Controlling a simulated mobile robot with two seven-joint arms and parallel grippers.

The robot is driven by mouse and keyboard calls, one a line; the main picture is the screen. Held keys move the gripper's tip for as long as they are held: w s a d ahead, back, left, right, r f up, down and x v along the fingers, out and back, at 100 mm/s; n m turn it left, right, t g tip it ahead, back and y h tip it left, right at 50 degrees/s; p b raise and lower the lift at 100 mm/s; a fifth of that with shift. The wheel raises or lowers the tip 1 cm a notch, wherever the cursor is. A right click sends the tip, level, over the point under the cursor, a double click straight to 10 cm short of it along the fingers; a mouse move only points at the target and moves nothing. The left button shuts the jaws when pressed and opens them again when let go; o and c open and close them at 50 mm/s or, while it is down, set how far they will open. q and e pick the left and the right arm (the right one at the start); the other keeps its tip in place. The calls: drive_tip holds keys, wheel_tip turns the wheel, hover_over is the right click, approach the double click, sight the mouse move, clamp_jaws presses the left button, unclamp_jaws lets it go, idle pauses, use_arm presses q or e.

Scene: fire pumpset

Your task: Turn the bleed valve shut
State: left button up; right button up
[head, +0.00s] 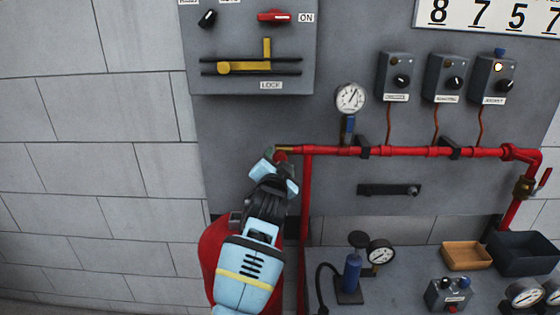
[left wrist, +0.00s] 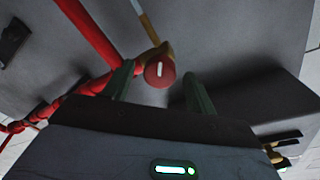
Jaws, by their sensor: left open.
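The bleed valve has a red round knob with a white mark (left wrist: 160,72), on a brass fitting at the left end of the red pipe. In the head view, the knob (head: 281,156) shows only in part behind my left gripper (head: 276,163). In the left wrist view, my left gripper (left wrist: 160,90) is open, one dark green finger on each side of the knob. The knob sits nearer the left finger in that picture, with a wider gap to the right one. I cannot tell whether a finger touches it. My right gripper is not in view.
The red pipe (head: 400,152) runs right along the grey panel, below a gauge (head: 350,98) and several switch boxes. A control box with a yellow lever (head: 240,68) hangs above. A bench below holds a blue pump (head: 352,272), an orange tray (head: 466,243) and gauges.

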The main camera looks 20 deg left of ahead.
use_arm(q)
drive_tip(key=shift+w+a+f, duration=0.1)
drive_tip(key=shift+w, duration=0.6)
drive_tip(key=shift+w+a, duration=0.1)
drive_tip(key=shift+w, duration=0.1)
drive_tip(key=shift+c, duration=0.5)
